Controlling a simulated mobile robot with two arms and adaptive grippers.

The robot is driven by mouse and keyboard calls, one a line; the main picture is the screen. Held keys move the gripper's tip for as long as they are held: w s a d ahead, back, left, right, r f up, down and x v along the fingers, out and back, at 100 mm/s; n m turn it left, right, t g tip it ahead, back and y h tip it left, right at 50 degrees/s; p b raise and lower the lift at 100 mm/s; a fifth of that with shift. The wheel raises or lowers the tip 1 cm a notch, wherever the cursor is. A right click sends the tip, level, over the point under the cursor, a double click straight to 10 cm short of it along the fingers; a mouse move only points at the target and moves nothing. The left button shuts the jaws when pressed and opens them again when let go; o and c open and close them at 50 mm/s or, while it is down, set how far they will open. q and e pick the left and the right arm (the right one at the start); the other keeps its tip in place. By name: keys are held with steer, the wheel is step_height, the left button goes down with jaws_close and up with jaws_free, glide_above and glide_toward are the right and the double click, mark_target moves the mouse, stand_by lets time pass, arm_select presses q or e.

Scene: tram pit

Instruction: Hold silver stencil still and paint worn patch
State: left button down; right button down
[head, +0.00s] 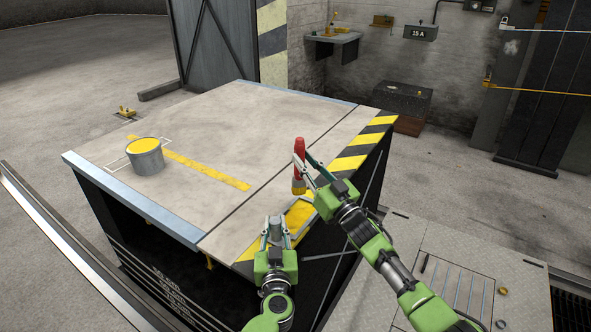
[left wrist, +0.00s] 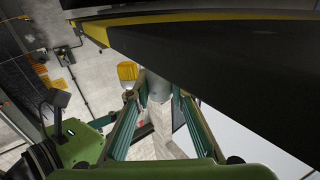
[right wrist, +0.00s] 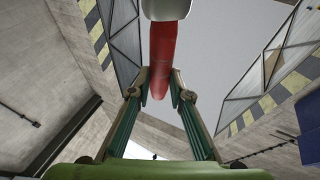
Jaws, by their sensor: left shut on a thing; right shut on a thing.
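The silver stencil (head: 305,228) lies at the platform's striped right edge, its thin frame around a yellow area (head: 299,214). My left gripper (head: 275,226) is at the stencil's near-left side, shut on its grey upright handle, which also shows in the left wrist view (left wrist: 159,88). My right gripper (head: 303,172) is shut on a red-handled brush (head: 299,147), held upright with its bristle end down over the far end of the stencil. The handle runs between the fingers in the right wrist view (right wrist: 163,55). Whether the bristles touch the surface is unclear.
An open can of yellow paint (head: 146,158) stands in a white-outlined box at the platform's left. A yellow streak (head: 195,168) crosses the grey top from the can. The middle top is clear. A workbench (head: 333,44) stands behind.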

step_height(320, 180, down, 6)
steer(key=w+d, duration=0.1)
steer(key=w, duration=0.1)
steer(key=shift+d+r, duration=0.15)
steer(key=shift+d, duration=0.25)
stand_by(0.4)
steer(key=c, duration=2.6)
jaws_free()
steer(key=shift+c, duration=0.2)
jaws_close()
steer(key=s+a+f, duration=0.1)
steer(key=s+a, duration=0.5)
steer(key=s, duration=0.2)
steer(key=shift+s+f, duration=0.2)
steer(key=shift+a+f, duration=0.1)
steer(key=shift+a, duration=0.05)
